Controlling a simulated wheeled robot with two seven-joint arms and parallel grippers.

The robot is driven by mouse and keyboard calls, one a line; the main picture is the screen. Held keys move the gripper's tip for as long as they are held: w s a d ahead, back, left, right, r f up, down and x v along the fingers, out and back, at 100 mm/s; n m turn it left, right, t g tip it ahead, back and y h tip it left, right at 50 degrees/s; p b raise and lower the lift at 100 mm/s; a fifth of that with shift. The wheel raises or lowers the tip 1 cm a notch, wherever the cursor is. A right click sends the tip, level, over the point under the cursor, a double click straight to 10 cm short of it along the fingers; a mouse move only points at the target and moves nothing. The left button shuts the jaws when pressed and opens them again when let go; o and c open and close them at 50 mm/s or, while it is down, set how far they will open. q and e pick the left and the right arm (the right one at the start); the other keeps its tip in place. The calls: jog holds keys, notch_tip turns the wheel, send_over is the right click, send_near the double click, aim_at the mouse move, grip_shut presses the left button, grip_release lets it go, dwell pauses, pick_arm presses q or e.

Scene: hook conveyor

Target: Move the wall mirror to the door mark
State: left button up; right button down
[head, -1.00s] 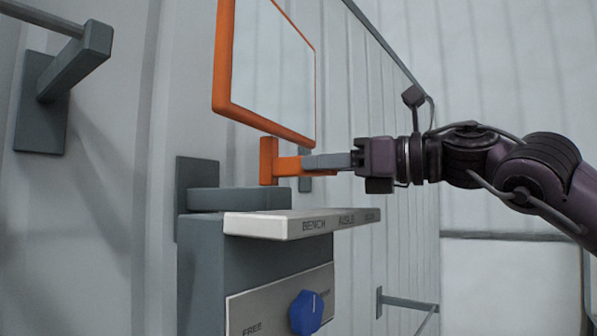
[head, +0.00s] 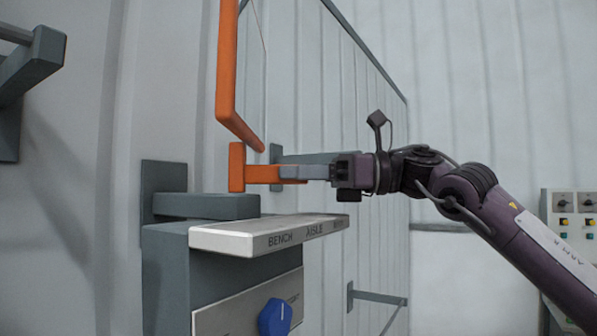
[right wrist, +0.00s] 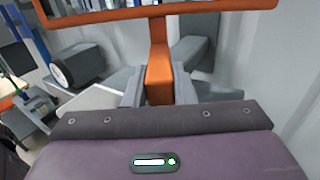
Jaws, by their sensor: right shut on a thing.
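The wall mirror (head: 227,65) has an orange frame and shows nearly edge-on in the head view, its top cut off. An orange handle (head: 262,174) is below it. My right gripper (head: 305,172) is shut on this handle. In the right wrist view the handle (right wrist: 158,72) sits between the fingers, under the mirror's lower frame bar (right wrist: 150,15). A pale label plate (head: 270,236) lies below the gripper. It reads BENCH and AISLE; a third mark at its far end is too small to read. My left gripper is not in view.
A grey box with a blue knob (head: 275,317) stands under the label plate. A grey wall bracket (head: 30,70) juts out at the left, and another (head: 375,298) sits low on the wall. A control panel (head: 570,225) is at the right.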

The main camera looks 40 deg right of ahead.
jog(key=c, duration=1.2)
grip_release()
jog(key=shift+s+d, duration=0.1)
jog(key=b+v, duration=0.3)
jog(key=v, duration=0.4)
jog(key=shift+s+d+b, duration=0.2)
jog(key=shift+b, duration=0.2)
